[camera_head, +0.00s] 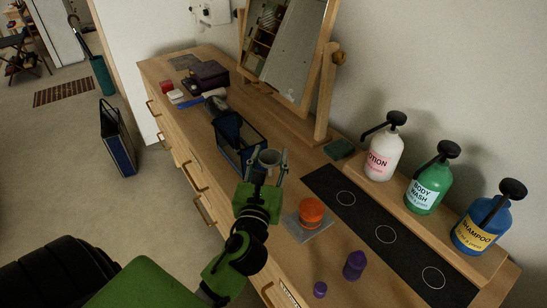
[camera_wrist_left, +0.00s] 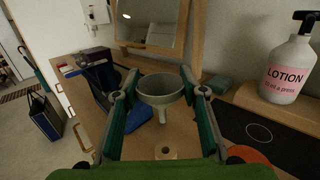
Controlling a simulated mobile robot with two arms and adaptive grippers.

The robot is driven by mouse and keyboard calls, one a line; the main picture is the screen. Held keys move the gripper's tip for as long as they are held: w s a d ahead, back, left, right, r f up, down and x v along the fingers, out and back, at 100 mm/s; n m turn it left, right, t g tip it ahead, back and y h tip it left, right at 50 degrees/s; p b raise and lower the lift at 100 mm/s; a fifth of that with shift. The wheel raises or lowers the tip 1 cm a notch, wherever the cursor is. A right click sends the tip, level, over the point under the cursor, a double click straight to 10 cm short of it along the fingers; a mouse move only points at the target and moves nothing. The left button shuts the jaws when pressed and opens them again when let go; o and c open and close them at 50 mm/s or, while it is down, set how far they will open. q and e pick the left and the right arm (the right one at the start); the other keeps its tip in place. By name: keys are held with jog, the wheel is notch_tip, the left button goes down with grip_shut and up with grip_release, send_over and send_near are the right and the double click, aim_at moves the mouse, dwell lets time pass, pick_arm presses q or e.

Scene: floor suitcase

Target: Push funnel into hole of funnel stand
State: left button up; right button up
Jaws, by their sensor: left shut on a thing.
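My left gripper (camera_head: 266,164) is shut on a grey funnel (camera_head: 269,158) above the dresser top. In the left wrist view, the two fingers of the gripper (camera_wrist_left: 161,92) press on either side of the funnel's wide rim (camera_wrist_left: 165,98). The funnel is roughly upright, with its spout pointing down. Just below the spout, a small pale wooden round piece with a hole (camera_wrist_left: 166,152), which looks like the funnel stand, shows in the left wrist view. The spout appears apart from it. In the head view my gripper and arm hide this piece. My right gripper is not in view.
A dark blue basket (camera_head: 233,150) stands close beside the gripper. An orange-lidded jar (camera_head: 312,211) and purple bottle (camera_head: 354,266) stand to the right. Lotion (camera_head: 384,152), body wash (camera_head: 428,187) and shampoo (camera_head: 482,228) pumps line the shelf. A mirror (camera_head: 290,50) rises behind.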

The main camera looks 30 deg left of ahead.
aim_at(270, 174)
pick_arm(q)
jog(key=shift+s+d+r, duration=0.15)
jog(key=shift+s, duration=0.15)
jog(key=shift+w+p, duration=0.1)
jog(key=shift+p, duration=0.2)
jog(key=shift+f+b, duration=0.55)
jog(key=shift+f, duration=0.15)
notch_tip(270, 174, down, 4)
jog(key=b, duration=0.3)
jog(key=shift+r, duration=0.1)
jog(key=shift+f, duration=0.25)
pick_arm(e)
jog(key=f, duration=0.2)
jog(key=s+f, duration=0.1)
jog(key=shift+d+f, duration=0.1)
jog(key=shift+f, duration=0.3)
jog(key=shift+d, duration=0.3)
pick_arm(q)
jog(key=shift+f+b, duration=0.3)
jog(key=shift+f, duration=0.1)
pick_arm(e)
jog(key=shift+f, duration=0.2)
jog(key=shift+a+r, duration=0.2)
